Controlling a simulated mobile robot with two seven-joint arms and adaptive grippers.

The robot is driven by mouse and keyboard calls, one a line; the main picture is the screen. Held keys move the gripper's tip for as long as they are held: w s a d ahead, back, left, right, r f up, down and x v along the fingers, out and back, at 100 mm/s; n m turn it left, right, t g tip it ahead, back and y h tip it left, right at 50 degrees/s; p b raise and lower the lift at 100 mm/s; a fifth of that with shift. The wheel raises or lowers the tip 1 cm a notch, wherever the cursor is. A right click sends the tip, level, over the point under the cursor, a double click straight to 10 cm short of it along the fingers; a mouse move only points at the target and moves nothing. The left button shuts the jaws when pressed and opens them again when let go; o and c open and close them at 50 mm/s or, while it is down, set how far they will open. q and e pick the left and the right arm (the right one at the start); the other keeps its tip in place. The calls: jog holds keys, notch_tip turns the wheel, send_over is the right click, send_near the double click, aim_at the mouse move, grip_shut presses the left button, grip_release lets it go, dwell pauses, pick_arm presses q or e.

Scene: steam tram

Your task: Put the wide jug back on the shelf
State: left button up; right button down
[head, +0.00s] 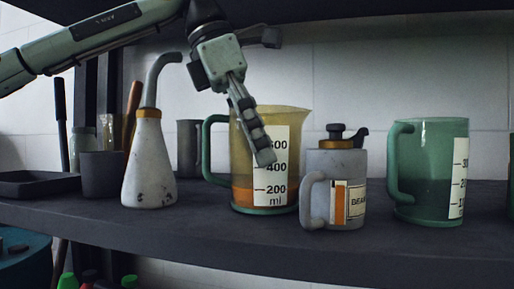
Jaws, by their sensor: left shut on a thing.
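A wide amber see-through jug (279,185) with a green handle, a green base and a white measuring scale is at the middle of the dark shelf (240,232). It is upright, and its base appears to be at the shelf surface; I cannot tell whether it bears on it. My left gripper (262,148) comes down from above and is shut on the jug's wall at the rim, with a finger lying over the front of the scale. The other finger is mostly hidden. My right gripper is not in view.
A grey lidded pot (335,197) stands close at the jug's right, and a green measuring jug (430,170) farther right. A white long-spouted can (149,165) stands at the left, near a dark cup (102,174) and tray (38,184). A grey mug (188,148) is behind.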

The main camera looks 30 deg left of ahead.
pick_arm(q)
jog(key=shift+f, duration=0.1)
jog(key=o, duration=1.1)
jog(key=shift+v, duration=3.9)
